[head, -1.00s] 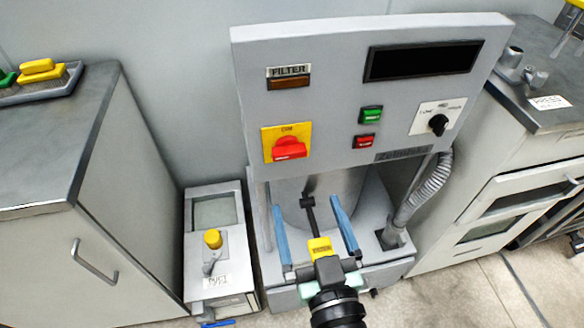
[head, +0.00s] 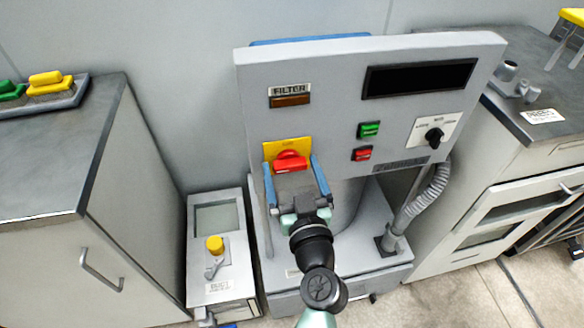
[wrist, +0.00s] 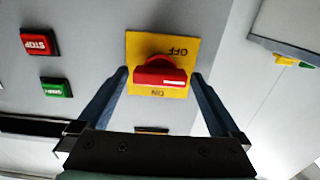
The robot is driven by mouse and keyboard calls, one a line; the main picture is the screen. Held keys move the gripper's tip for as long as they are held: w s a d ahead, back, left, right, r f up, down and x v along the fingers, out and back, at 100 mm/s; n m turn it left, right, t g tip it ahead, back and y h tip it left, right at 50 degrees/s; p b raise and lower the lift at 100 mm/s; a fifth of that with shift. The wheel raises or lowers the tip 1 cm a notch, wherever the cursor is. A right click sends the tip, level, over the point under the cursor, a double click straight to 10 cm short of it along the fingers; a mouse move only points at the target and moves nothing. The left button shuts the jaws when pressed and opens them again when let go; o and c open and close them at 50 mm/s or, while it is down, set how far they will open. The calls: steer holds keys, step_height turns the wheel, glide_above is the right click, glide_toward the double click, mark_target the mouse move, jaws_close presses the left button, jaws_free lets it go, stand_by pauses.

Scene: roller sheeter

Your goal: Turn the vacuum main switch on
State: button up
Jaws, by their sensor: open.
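The main switch is a red rotary knob (head: 290,163) on a yellow plate (head: 270,149), at the left of the grey panel's front. In the wrist view the red knob (wrist: 160,77) sits between my fingers, on the yellow plate (wrist: 143,45) with OFF and ON lettering. The knob's bar lies roughly horizontal there. My gripper (head: 292,170) is open, its two blue fingers on either side of the knob. In the wrist view a gap shows between each finger and the knob. Part of the yellow plate is hidden by my gripper in the head view.
Green (head: 369,130) and red (head: 362,154) push buttons and a black selector knob (head: 434,135) are right of the switch. A FILTER lamp (head: 290,100) is above it. A small unit with a yellow knob (head: 215,244) stands lower left. A grey hose (head: 426,200) runs down at right.

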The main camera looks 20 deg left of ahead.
steer(key=c, duration=1.2)
steer(key=shift+m, duration=0.4)
steer(key=m+b, duration=0.1)
steer(key=m, duration=0.2)
steer(key=shift+f+m, duration=0.1)
steer(key=shift+m, duration=0.3)
steer(key=m, duration=0.9)
steer(key=shift+d+m+p, duration=0.1)
steer(key=shift+m+p, duration=0.7)
steer(key=shift+m, duration=1.4)
